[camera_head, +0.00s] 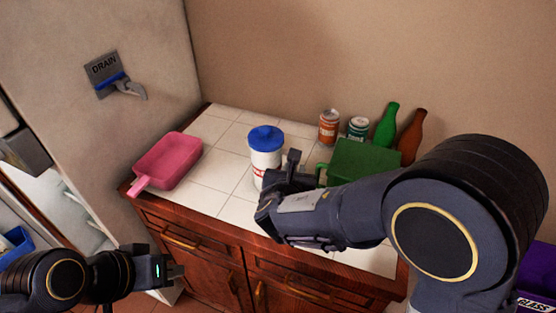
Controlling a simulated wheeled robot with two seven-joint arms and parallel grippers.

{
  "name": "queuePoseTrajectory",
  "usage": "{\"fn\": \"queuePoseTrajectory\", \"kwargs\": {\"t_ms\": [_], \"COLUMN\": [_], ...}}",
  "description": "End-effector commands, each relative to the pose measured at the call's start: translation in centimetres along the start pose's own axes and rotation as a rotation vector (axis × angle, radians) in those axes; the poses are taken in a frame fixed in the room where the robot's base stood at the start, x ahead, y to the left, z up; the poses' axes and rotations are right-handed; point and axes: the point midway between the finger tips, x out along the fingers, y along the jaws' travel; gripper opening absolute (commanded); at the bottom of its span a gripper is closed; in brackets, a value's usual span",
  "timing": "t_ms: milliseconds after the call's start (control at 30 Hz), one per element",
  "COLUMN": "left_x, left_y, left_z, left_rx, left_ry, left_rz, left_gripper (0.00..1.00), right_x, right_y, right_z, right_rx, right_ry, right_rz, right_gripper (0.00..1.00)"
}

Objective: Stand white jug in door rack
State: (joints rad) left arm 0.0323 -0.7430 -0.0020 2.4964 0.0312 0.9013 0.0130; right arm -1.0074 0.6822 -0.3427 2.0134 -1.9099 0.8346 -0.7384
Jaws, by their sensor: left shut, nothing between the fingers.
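The white jug (265,163) with a blue lid stands upright on the white tiled counter, with red marking low on its side. My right gripper (280,178) is just to the right of and in front of the jug, and hides part of its lower side. I cannot tell whether its fingers touch the jug. My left gripper (178,271) is shut and empty, low in front of the cabinet. Pale shelf-like ledges (88,222), which may be the door rack, show at the lower left beside the fridge front; most of that area is cut off.
A pink pan (168,162) lies at the counter's left end. A green box (362,163), two cans (328,126), a green bottle (386,127) and a brown bottle (411,137) stand at the right. A "DRAIN" lever (122,88) sticks out from the fridge. Tiles between pan and jug are clear.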

Motion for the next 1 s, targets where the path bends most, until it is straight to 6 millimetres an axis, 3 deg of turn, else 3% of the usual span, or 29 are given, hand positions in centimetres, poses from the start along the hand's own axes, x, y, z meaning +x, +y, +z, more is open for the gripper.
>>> {"fn": "queuePoseTrajectory", "kwargs": {"t_ms": [333, 667, 833, 1000], "left_x": [-0.9, -0.9, -0.9, -0.9], "left_y": [0.4, 0.4, 0.4, 0.4], "left_z": [-0.4, -0.4, -0.4, -0.4], "left_rx": [0.000, 0.000, 0.000, 0.000], "left_ry": [0.000, 0.000, 0.000, 0.000], "left_rz": [0.000, 0.000, 0.000, 0.000], "left_gripper": [0.00, 0.00, 0.00, 0.00], "right_x": [4.8, 5.5, 5.5, 5.5], "right_y": [0.2, 0.2, 0.2, 0.2], "right_z": [0.3, 0.3, 0.3, 0.3], "right_rx": [-0.001, 0.001, 0.001, 0.001], "right_ry": [0.000, -0.001, -0.001, -0.001], "right_rz": [-0.005, -0.002, -0.002, -0.002], "right_gripper": [0.23, 0.23, 0.01, 0.00]}}
